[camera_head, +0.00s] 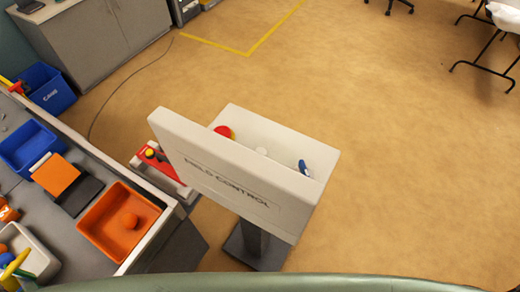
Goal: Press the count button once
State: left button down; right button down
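A white control box (280,120) stands on a dark pedestal (257,246). Its tall front panel (220,172) reads "FIELD CONTROL" and partly hides the top face. On that face are a red round button (224,131), a small white button (262,151) and a blue lever or switch (304,168). No label for the count button is readable, so I cannot tell which one it is. Neither of my grippers is in view, and nothing touches the controls.
A grey bench at left holds an orange tray (93,216), a blue bin (18,150) and other items. A red panel with a yellow button (152,157) sits beside the box. Open floor (400,190) lies to the right.

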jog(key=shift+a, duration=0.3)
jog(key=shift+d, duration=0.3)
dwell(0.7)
